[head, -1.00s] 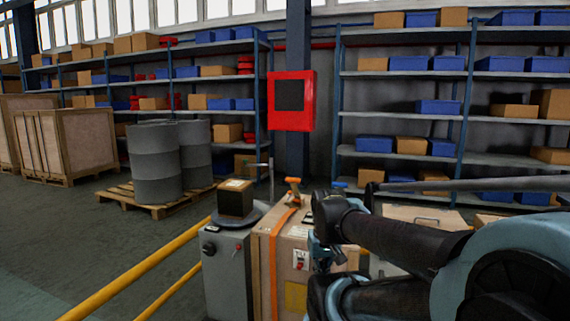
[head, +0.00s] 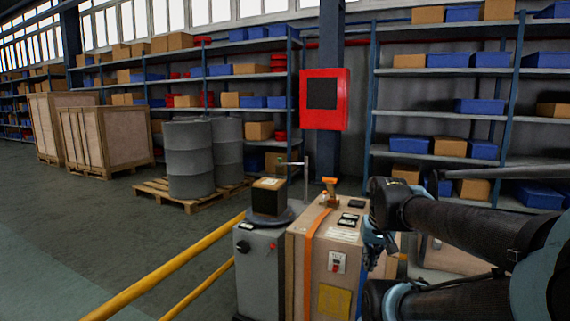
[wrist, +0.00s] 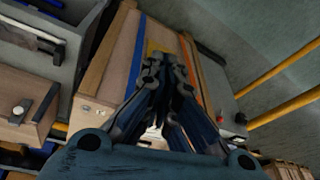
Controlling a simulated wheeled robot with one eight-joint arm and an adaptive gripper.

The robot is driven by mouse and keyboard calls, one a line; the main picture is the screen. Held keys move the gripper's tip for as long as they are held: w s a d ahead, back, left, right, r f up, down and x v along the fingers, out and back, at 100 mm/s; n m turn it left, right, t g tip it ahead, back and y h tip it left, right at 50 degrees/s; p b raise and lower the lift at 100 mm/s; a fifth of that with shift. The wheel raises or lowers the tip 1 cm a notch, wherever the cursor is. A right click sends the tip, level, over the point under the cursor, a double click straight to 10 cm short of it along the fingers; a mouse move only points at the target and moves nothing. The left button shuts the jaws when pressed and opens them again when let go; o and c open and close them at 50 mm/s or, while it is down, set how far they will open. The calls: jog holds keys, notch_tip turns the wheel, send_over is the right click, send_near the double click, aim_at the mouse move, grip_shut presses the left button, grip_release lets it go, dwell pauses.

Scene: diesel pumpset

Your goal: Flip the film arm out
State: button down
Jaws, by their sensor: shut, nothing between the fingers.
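A grey cabinet (head: 258,268) stands left of the wooden crate in the head view, with a dark round plate and a dark box (head: 269,197) on top. A thin upright post with a short pale bar (head: 293,163) rises behind them; it may be the film arm, but it is too small to be sure. My gripper (head: 374,258) hangs in front of the crate's right part, apart from the post. In the wrist view my gripper (wrist: 167,65) is shut and empty, with the crate beyond its fingers.
The strapped wooden crate (head: 334,240) bears an orange tool (head: 329,190) on top. Grey drums (head: 190,160) stand on a pallet at left. A red wall box (head: 324,99) hangs on the column. Floor at left is clear.

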jog(key=w+a+r+m+t+y, duration=0.15)
jog(key=w+a+r, duration=0.3)
jog(key=w, duration=0.75)
jog(key=w+a+r+m+t+y, duration=0.15)
jog(key=w+a+r, duration=0.35)
jog(key=w, duration=0.7)
jog(key=w+a+r+m+t+y, duration=0.1)
jog(key=w+a+r+m+t, duration=0.15)
jog(key=w+r, duration=0.6)
jog(key=w+a+f+m+t, duration=0.1)
jog(key=w+a, duration=0.4)
jog(key=w, duration=0.6)
jog(key=w+a+f+m+t+y, duration=0.1)
jog(key=w+a+m+t, duration=0.2)
jog(key=w, duration=0.8)
jog(key=w+a+f+m+t, duration=0.2)
jog(key=w+a, duration=0.5)
jog(key=w, duration=0.4)
jog(key=shift+w+m+y, duration=0.15)
jog(key=shift+m+y, duration=0.15)
jog(key=shift+m, duration=0.45)
jog(key=shift+w+a, duration=0.1)
jog(key=shift+w, duration=0.05)
jog(key=x, duration=1.3)
jog(key=shift+w+a, duration=0.15)
jog(key=shift+w, duration=0.15)
